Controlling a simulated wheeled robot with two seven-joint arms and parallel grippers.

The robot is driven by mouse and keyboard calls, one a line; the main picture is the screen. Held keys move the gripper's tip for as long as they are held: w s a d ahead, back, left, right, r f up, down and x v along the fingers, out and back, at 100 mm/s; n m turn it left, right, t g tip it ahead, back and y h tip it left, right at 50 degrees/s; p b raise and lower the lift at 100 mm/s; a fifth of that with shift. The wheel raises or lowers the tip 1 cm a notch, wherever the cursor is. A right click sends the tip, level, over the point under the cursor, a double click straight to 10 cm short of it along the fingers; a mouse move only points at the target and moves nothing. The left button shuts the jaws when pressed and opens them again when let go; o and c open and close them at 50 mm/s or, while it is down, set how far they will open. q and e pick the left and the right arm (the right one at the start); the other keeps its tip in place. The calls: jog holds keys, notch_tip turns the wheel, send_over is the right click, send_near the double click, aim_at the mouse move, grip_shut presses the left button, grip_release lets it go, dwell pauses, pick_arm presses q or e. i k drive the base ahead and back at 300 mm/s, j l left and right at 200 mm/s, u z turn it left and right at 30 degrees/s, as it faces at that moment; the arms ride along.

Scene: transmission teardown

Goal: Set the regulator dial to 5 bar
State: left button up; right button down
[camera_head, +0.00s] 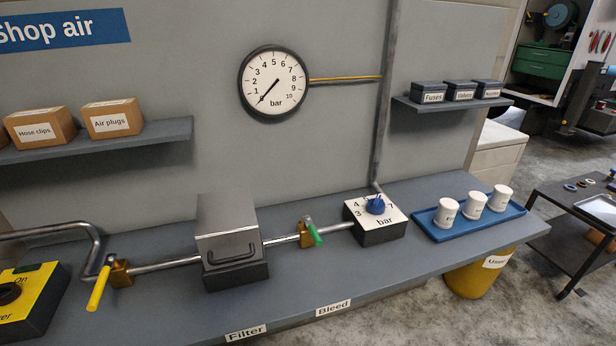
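The regulator is a dark box with a white sloping face marked "bar" (386,216), standing on the grey bench right of centre. Its blue dial (376,205) sits at the upper middle of the face. The numbers 3, 4 and 7 can be read around it; other marks are hidden or too small, and I cannot tell which number the dial points to. The round pressure gauge (285,88) on the wall reads 0 to 10 bar, and its black needle points down-left at about 0. Neither of my grippers is in view.
A pipe runs along the bench with a yellow-handled valve (99,288), a metal filter housing (226,239) and a green-handled valve (314,232). A yellow power switch box (27,290) stands at left. A blue tray (440,236) with white cups is right of the regulator. The front bench strip is clear.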

aim_at(375, 207)
jog(key=i+l, duration=0.1)
jog(key=l, duration=0.4)
jog(key=i+l, duration=0.15)
jog(key=l, duration=0.35)
jog(key=i+l+u, duration=0.1)
jog(key=l, duration=0.4)
jog(key=i+l, duration=0.1)
jog(key=l, duration=0.45)
jog(key=i+l, duration=0.1)
jog(key=l, duration=0.4)
